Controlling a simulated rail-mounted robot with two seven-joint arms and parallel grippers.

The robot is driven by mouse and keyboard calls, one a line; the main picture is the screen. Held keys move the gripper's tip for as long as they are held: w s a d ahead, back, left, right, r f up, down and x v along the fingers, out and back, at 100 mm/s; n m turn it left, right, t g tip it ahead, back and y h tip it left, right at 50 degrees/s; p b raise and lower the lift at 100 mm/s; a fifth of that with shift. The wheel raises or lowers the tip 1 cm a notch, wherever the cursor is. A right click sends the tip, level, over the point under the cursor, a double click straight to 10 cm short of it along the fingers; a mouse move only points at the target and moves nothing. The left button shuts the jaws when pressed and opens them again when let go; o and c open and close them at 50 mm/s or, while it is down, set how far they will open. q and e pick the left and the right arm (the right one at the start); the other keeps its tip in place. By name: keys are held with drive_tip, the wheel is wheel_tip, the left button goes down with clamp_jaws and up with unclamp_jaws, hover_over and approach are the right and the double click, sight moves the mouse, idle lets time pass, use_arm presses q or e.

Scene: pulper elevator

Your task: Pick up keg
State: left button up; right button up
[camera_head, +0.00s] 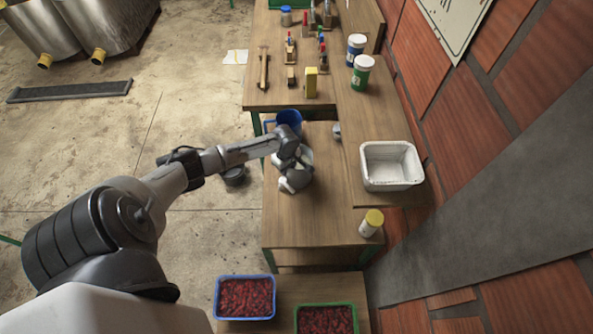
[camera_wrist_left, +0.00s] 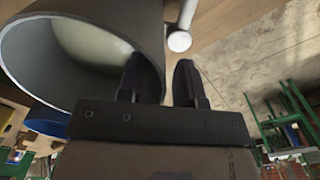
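A grey metal vessel, which I take as the keg (camera_head: 306,155), stands on the wooden table in the head view, largely hidden by my left wrist. In the left wrist view the keg (camera_wrist_left: 75,50) shows its round open mouth and pale inside, with a grey bar-like handle beside it. My left gripper (camera_head: 293,184) is at the keg. In the left wrist view its two dark fingers (camera_wrist_left: 158,80) are apart. One finger overlaps the mouth and the other is outside, near the handle. Contact with the wall is unclear. My right gripper is not in view.
A blue mug (camera_head: 289,119) stands just behind the keg. A white tub (camera_head: 391,165) and a yellow-lidded jar (camera_head: 370,223) stand to the right. Tools and cans occupy the far table. Blue (camera_head: 244,278) and green (camera_head: 326,305) crates hold red berries in front. Some near tabletop is clear.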

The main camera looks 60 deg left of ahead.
use_arm(q)
clamp_jaws()
idle(0.3)
idle(1.1)
drive_tip(key=shift+r, duration=0.1)
